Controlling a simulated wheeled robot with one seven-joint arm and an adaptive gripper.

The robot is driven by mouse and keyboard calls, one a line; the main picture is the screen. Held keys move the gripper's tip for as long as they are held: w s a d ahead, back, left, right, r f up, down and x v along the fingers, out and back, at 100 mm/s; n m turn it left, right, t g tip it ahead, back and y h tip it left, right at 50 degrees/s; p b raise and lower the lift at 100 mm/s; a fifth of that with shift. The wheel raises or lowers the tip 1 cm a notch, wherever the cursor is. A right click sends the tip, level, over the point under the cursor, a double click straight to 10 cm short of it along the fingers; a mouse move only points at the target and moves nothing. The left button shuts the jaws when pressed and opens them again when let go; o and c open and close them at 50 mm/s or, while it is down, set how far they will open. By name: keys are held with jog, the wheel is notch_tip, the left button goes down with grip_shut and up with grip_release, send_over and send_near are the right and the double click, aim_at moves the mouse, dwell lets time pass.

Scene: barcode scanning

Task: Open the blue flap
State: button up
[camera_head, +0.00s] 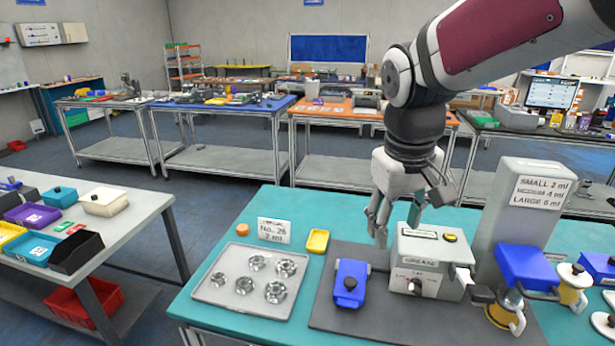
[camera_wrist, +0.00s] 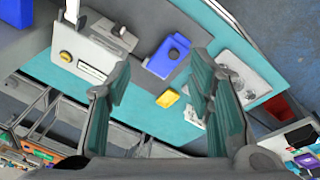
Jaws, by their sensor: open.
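A blue block with a dark knob (camera_head: 350,283) sits on the dark grey mat (camera_head: 325,312); it also shows in the wrist view (camera_wrist: 167,57). A larger blue cover (camera_head: 525,267) sits over a white-and-yellow fixture at the right, and another blue piece (camera_head: 598,265) is at the right edge. I cannot tell for certain which is the flap. My gripper (camera_head: 379,228) hangs above the table, behind the blue block and left of a white labelled box (camera_head: 432,255). In the wrist view my gripper (camera_wrist: 158,92) is open, with nothing between its fingers.
A grey tray with several metal parts (camera_head: 207,292), a "No. 26 2 ml" card (camera_head: 273,230) and a yellow dish (camera_head: 317,241) are at left. A tall grey box with a size label (camera_head: 520,200) stands at right. A side table (camera_head: 140,203) holds several coloured bins.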

jog(key=n+g+y+b, duration=0.1)
jog(key=n+g, duration=0.1)
send_over(350, 281)
notch_tip(350, 281, down, 11)
notch_tip(350, 281, down, 14)
jog(key=shift+d+r+p, duration=0.1)
jog(key=shift+r+p, duration=0.15)
jog(key=shift+p, duration=0.55)
grip_shut()
